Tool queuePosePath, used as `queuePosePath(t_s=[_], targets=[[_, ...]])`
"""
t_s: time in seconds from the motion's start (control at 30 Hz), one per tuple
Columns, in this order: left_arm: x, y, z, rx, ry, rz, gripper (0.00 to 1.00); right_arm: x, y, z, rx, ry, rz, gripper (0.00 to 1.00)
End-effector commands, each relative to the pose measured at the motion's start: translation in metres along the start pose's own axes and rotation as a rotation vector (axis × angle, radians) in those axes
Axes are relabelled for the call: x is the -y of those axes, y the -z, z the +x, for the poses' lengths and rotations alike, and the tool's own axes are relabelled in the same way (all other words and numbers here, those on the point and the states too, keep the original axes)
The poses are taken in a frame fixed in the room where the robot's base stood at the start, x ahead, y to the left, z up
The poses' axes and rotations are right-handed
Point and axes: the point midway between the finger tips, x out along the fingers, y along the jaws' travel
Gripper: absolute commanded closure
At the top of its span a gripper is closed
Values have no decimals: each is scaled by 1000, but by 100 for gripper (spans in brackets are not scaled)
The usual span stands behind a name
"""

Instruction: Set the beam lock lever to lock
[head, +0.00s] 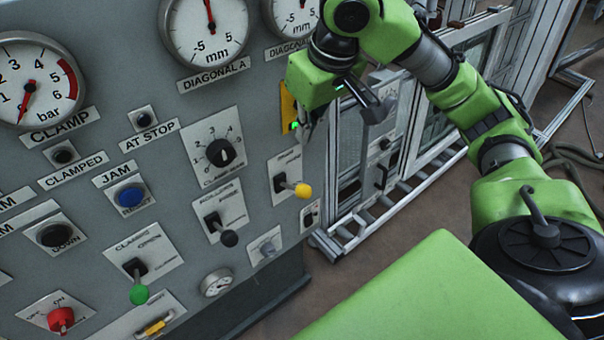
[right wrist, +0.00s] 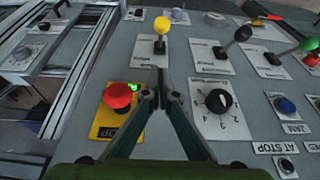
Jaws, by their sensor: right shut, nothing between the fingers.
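A lever with a yellow knob (head: 303,190) sticks out from its white plate near the panel's right edge; I cannot read its label. Its yellow knob also shows in the right wrist view (right wrist: 162,25), at the top centre, beyond my fingertips. My right gripper (head: 304,135) is shut and empty in front of the panel, above this lever in the head view. In the right wrist view its fingertips (right wrist: 160,78) meet between the red button and the rotary dial, apart from the yellow knob. My left gripper is not in view.
A red push button (right wrist: 117,95) on a yellow plate and a rotary dial (head: 220,152) flank my fingers. A black-knobbed lever (head: 229,238) and a green-knobbed lever (head: 139,294) stand to the left. A metal frame (head: 400,185) stands behind, right of the panel.

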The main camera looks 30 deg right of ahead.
Motion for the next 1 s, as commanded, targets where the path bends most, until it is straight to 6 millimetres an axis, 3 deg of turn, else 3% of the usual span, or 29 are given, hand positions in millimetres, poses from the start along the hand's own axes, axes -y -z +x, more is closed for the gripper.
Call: queuePosePath(t_s=[0.27, 0.7, 1.0], targets=[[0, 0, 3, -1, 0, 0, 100, 1, 0, 18, 2, 4, -1, 100], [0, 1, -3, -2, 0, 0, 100, 0, -3, 105, 5, 0, 0, 100], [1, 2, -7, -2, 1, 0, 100, 0, -26, 126, 1, 0, -1, 100]])
